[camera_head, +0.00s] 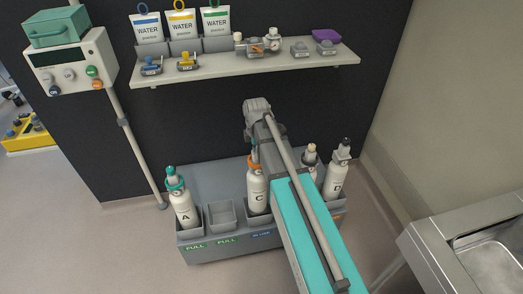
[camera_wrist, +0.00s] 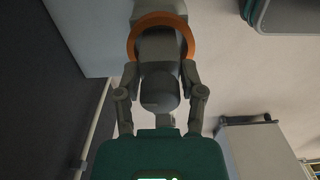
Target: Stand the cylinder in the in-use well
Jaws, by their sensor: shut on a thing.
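The cylinder marked C (camera_head: 257,192), white with an orange collar, stands upright with its base inside the well above the "IN USE" label (camera_head: 261,234). The well's front wall hides its base, so I cannot tell whether it touches the bottom. In the wrist view the orange collar (camera_wrist: 136,40) surrounds the grey valve. My gripper (camera_wrist: 160,82) is shut on the cylinder's valve, one finger on each side. In the head view my arm covers most of the gripper and the collar's right side.
The grey rack (camera_head: 222,252) also holds cylinder A (camera_head: 184,210) with a teal top, a cream-topped cylinder (camera_head: 309,163) and black-topped D (camera_head: 334,178). The well between A and C (camera_head: 222,215) is empty. A shelf (camera_head: 250,70) hangs above; a metal sink (camera_head: 480,260) is at right.

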